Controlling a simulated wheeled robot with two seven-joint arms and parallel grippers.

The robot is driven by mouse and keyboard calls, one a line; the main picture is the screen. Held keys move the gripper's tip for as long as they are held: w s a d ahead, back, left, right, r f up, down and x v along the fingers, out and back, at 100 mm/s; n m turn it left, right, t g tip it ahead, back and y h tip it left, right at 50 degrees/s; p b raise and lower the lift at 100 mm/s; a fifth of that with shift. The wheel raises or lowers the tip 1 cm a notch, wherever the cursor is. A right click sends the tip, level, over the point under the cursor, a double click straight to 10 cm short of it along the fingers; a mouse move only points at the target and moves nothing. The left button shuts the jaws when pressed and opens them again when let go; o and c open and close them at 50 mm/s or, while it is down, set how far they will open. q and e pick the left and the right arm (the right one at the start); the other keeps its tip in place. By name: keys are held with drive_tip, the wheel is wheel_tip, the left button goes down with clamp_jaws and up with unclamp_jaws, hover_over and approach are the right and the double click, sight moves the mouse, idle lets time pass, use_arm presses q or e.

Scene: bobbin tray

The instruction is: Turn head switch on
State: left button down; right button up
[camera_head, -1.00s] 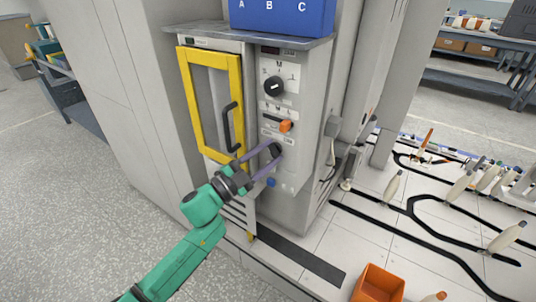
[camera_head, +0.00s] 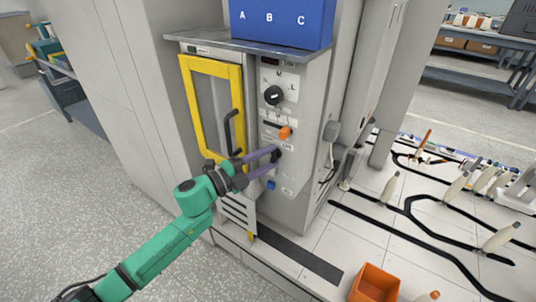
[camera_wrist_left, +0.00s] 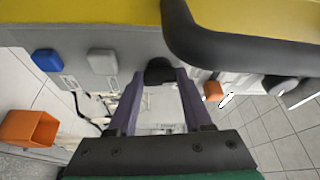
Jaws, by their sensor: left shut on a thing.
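The grey control panel (camera_head: 295,140) carries a small black knob (camera_head: 276,155) below an orange lever. I take this knob to be the head switch; its label is too small to read. My left gripper (camera_head: 274,160) reaches in from the left, its two purple fingers one on each side of the knob and shut on it. In the left wrist view the black knob (camera_wrist_left: 159,71) sits between the fingertips (camera_wrist_left: 160,80). The fingers partly hide it in the head view, so its pointing direction cannot be read. My right gripper is not in view.
A larger black dial (camera_head: 273,95) and the orange lever (camera_head: 285,133) are above; a blue button (camera_head: 270,185) is below. The yellow-framed door (camera_head: 193,110) with its black handle (camera_head: 229,130) is close on the left. An orange bin (camera_head: 375,284) stands at lower right.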

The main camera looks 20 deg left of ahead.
use_arm(q)
drive_tip(key=m+p, duration=0.1)
drive_tip(key=m+g+y+p, duration=0.1)
drive_tip(key=m, duration=0.1)
drive_tip(key=m+p, duration=0.2)
drive_tip(key=shift+r+g, duration=0.3)
drive_tip(key=shift+r, duration=0.05)
drive_tip(key=shift+m+y+p, duration=0.6)
drive_tip(key=shift+m+p, duration=0.4)
drive_tip(key=shift+p, duration=0.05)
drive_tip(key=shift+f+m+g+y+p, duration=0.1)
drive_tip(key=shift+m+g+y+p, duration=0.25)
drive_tip(key=shift+m+p, duration=0.5)
drive_tip(key=shift+f, duration=0.1)
drive_tip(key=shift+c, duration=1.6)
unclamp_jaws()
